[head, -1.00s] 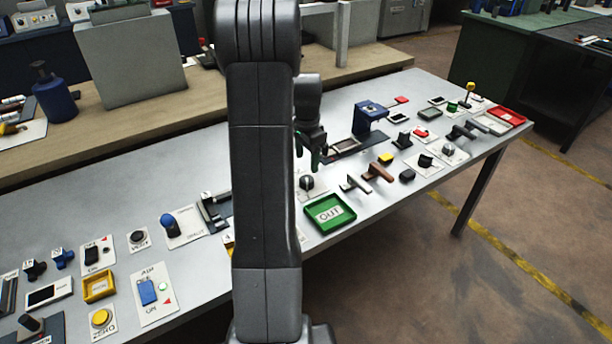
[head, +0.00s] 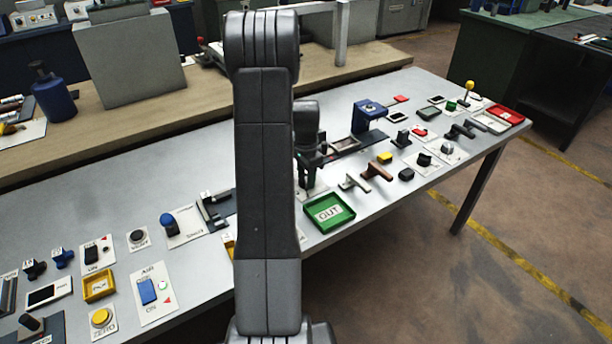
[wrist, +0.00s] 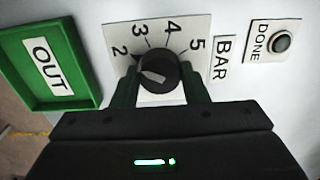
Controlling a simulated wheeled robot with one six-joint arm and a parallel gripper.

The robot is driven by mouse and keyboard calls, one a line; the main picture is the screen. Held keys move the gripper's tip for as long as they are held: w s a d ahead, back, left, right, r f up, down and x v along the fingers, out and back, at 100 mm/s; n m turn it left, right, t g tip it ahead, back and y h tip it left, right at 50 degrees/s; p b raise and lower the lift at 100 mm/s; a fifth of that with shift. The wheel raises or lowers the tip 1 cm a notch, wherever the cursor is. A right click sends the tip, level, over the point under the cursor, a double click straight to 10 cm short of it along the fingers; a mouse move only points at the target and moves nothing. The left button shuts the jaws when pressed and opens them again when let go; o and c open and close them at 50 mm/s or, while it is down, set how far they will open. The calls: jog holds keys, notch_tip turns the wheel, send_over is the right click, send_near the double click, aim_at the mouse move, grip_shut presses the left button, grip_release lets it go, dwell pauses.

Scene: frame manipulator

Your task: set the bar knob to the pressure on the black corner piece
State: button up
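The bar knob (wrist: 158,71) is round and black, on a white plate with the digits 2, 3, 4 and 5 and a separate BAR label (wrist: 223,59). Its pale mark lies on the side toward 2 and 3; its exact setting is unclear. My gripper (wrist: 160,78) has one green finger on each side of the knob, close to it, without a clear grip. In the head view, my gripper (head: 307,182) reaches down at the knob's plate and hides the knob. A dark angled piece (head: 212,211) with a small unreadable label, possibly the corner piece, lies left of my arm.
A green OUT tray (head: 329,213) sits right beside the knob plate; it also shows in the wrist view (wrist: 83,98). A DONE button (wrist: 281,42) is beyond the BAR label. Levers (head: 377,172) and a blue device (head: 369,116) stand farther right.

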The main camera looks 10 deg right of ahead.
jog(key=shift+c, duration=0.6)
jog(key=shift+m, duration=0.4)
jog(key=m, duration=0.2)
jog(key=shift+m+b, duration=0.35)
jog(key=shift+m, duration=2.15)
jog(key=o, duration=1)
